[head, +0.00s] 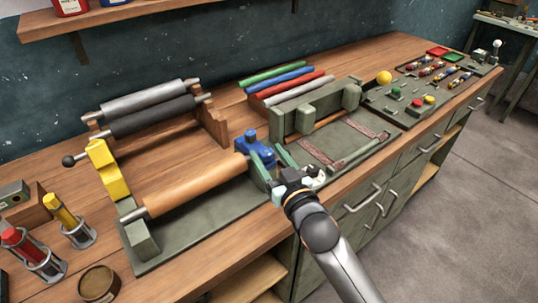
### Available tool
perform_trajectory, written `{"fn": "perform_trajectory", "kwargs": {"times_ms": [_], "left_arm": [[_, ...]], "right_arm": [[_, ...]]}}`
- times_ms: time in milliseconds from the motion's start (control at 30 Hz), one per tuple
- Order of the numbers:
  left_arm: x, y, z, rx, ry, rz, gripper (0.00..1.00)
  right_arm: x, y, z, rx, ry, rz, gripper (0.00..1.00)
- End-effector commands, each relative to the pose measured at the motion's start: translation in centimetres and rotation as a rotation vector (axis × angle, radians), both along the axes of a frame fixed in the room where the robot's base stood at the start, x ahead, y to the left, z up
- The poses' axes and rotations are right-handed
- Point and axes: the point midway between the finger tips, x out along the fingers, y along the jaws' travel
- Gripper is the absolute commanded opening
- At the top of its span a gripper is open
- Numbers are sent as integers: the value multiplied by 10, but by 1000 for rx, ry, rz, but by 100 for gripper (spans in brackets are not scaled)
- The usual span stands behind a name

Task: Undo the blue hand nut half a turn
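The blue hand nut (251,136) is a small blue knobbed part at the right end of a wooden roller (197,185), on a green bench fixture. My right gripper (279,170) reaches in from the lower right, with its pale green fingers close beside the blue part. I cannot tell whether the fingers touch it or how far apart they are. My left gripper is not in view.
A yellow block (107,170) and a black ball-ended lever (69,161) stand at the roller's left end. Dark and grey rollers (150,98) lie on a wooden rack behind. Green, blue, red and grey rods (286,80) lie at the back. A green fixture (316,107) stands right of the nut.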

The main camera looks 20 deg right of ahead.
Motion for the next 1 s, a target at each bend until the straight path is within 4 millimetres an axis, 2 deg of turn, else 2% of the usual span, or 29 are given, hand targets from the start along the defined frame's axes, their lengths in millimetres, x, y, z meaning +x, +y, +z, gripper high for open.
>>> {"fn": "perform_trajectory", "kwargs": {"times_ms": [67, 500, 767, 1000], "left_arm": [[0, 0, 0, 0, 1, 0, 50], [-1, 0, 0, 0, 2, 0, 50], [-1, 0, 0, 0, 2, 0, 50], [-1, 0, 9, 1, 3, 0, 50]], "right_arm": [[0, 0, 0, 0, 0, 0, 50], [0, 0, 0, 0, 0, 0, 1], [0, 0, 0, 0, -1, 4, 0], [0, -1, 3, -5, -1, 59, 0]]}}
